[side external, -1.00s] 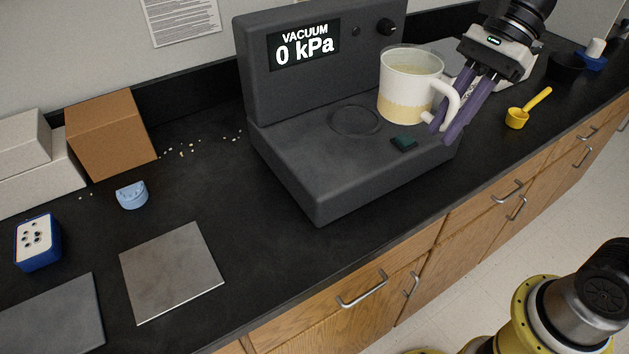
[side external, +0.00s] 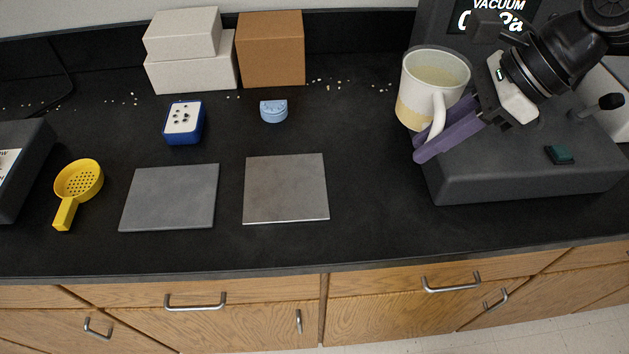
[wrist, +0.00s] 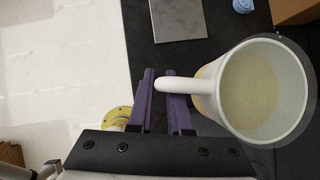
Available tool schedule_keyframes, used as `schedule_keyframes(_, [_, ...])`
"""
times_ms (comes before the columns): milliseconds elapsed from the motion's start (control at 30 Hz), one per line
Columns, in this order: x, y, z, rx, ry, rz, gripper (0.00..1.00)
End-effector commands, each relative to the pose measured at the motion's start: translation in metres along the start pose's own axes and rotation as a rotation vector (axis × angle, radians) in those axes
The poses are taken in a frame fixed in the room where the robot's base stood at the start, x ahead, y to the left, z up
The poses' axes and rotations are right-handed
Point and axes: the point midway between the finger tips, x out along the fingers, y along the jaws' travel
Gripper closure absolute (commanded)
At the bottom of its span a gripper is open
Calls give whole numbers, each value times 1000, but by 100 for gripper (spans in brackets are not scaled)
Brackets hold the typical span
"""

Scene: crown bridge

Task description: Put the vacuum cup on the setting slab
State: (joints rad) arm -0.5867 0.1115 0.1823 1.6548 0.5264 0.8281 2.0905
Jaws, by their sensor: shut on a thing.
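The vacuum cup, a white mug with a pale yellow lower band and a yellowish mix inside (side external: 412,100), is upright in the air by the left edge of the vacuum machine. My gripper (side external: 432,146) is shut on its handle, with purple fingers. The wrist view shows the cup (wrist: 207,88) right of my gripper (wrist: 162,84). Two flat square slabs lie on the counter left of the cup: a brownish-grey slab (side external: 286,188) and a darker grey slab (side external: 170,197). I cannot tell by looks which is the setting slab.
The vacuum machine (side external: 520,180) stands at right. Behind the slabs are a light-blue dental model (side external: 273,111), a blue block with a white top (side external: 184,122) and boxes (side external: 271,48). A yellow strainer (side external: 78,185) lies at left. Counter between slabs and machine is clear.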

Motion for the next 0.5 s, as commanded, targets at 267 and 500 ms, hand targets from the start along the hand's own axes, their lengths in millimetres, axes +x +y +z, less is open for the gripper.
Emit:
schedule_keyframes(267, [48,71,32,-154,-4,94,100])
schedule_keyframes(500, [65,83,42,-188,-4,114,100])
